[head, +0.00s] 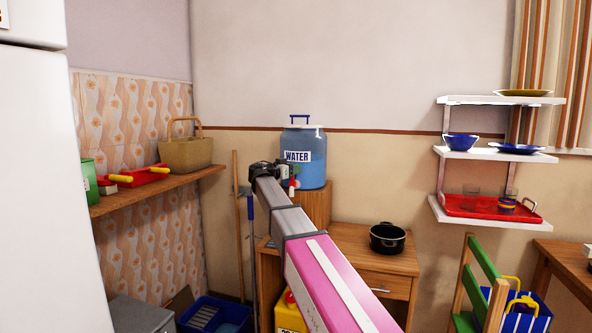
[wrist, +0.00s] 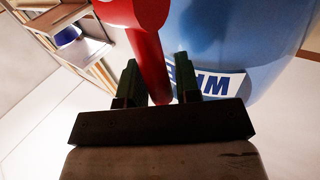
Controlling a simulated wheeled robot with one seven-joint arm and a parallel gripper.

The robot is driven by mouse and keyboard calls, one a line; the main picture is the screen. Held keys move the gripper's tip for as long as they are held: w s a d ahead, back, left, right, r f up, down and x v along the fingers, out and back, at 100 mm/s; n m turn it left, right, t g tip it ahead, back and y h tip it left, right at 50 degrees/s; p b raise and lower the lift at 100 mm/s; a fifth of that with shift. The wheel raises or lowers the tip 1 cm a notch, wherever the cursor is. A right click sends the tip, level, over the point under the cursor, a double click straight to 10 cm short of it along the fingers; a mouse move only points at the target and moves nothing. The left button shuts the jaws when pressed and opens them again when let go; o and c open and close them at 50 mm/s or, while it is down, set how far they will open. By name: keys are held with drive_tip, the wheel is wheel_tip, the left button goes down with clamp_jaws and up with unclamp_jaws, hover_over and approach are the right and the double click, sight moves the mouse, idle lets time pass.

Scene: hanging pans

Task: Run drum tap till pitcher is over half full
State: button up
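The blue water drum (head: 312,172) with a WATER label stands on a wooden stand in the head view. It also fills the upper right of the wrist view (wrist: 225,40). Its red tap (head: 292,184) is low on the drum's front, and its red lever (wrist: 147,60) shows large in the wrist view. Contact cannot be told. I cannot make out a pitcher; my arm hides the area below the tap.
A black pot (head: 387,238) sits on the wooden cabinet (head: 350,262) right of my arm. A wall rack with a red tray (head: 465,207) and a green chair (head: 480,270) are at right. A shelf with a basket (head: 185,154) is at left. Two poles lean beside the cabinet.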

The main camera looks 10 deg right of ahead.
drive_tip(key=shift+w+d, duration=0.25)
drive_tip(key=shift+d, duration=0.25)
clamp_jaws()
drive_tip(key=shift+s, duration=0.1)
drive_tip(key=shift+s+a+m+t+h, duration=0.25)
drive_tip(key=shift+s+m+h, duration=0.25)
drive_tip(key=shift+m+h, duration=0.3)
drive_tip(key=shift+s+a+m+t+h, duration=0.15)
drive_tip(key=shift+s+a+m+h, duration=0.1)
drive_tip(key=shift+s+m+h, duration=0.45)
drive_tip(key=shift+s+a+m+t+h, duration=0.25)
drive_tip(key=shift+m+h, duration=0.35)
drive_tip(key=shift+h, duration=0.4)
